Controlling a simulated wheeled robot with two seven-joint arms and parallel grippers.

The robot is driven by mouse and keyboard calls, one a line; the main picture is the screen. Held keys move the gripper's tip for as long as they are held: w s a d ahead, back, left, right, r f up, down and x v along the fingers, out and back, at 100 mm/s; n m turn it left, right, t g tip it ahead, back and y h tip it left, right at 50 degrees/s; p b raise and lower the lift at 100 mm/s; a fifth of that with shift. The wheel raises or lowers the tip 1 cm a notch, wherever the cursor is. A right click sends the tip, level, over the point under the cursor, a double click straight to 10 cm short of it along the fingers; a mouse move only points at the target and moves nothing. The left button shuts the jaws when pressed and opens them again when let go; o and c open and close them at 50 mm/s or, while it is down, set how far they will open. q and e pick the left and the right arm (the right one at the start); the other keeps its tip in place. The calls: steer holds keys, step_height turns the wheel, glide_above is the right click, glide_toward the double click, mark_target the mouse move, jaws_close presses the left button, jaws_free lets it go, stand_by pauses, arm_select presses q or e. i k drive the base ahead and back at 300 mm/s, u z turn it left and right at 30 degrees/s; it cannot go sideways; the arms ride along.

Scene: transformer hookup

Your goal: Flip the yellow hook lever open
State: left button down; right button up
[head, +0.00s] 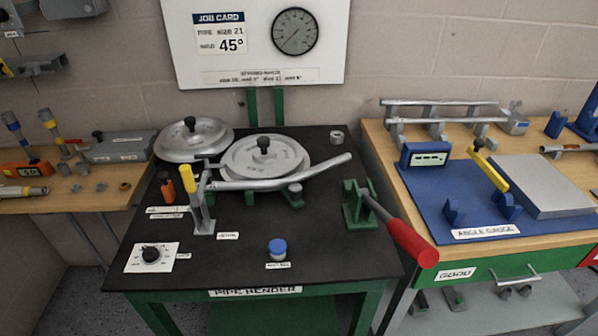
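The yellow hook lever (187,178) stands on the black-topped pipe bender table (330,240), left of the round bending die (238,158). Its yellow grip points up and leans slightly left, at the top of a grey metal bracket (204,215). A silver pipe (270,183) runs from beside this bracket to the right, past the front of the die, and rises at its right end. Whether the hook touches the pipe is too small to tell. Neither of my grippers shows in the head view.
A red-handled lever (410,240) on a green bracket sticks out over the table's right front. A blue button (277,247) and a black dial (151,253) sit at the front. Another yellow lever (490,168) is on the blue angle gauge. The table's front middle is mostly clear.

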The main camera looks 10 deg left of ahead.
mark_target(185, 169)
steer(key=z, duration=1.5)
steer(key=k, duration=0.8)
steer(key=u, duration=1.45)
